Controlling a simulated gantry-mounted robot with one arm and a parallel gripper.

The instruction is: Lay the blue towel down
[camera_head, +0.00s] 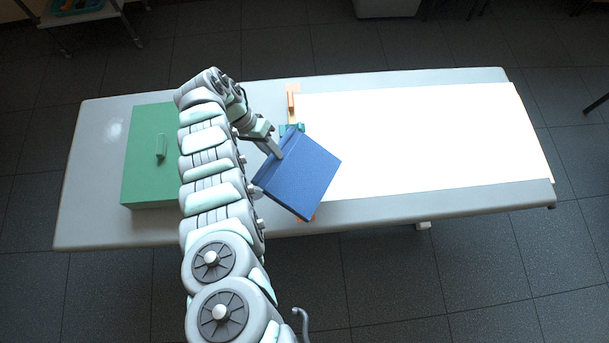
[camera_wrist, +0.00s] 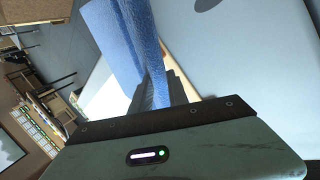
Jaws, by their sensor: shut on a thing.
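The blue towel (camera_head: 299,176) is a folded, flat slab in the head view, held tilted over the middle of the long table (camera_head: 390,202). My gripper (camera_head: 277,150) is shut on the towel's upper left edge. In the wrist view the towel (camera_wrist: 126,40) rises from between the dark fingers (camera_wrist: 168,88), which partly hide behind it.
A green box (camera_head: 146,180) with a handle sits at the table's left end. A white sheet (camera_head: 430,135) covers the right part and looks clear. An orange wooden piece (camera_head: 292,101) and a small teal item (camera_head: 287,129) lie beside the sheet's left edge. A cart (camera_head: 80,14) stands at top left.

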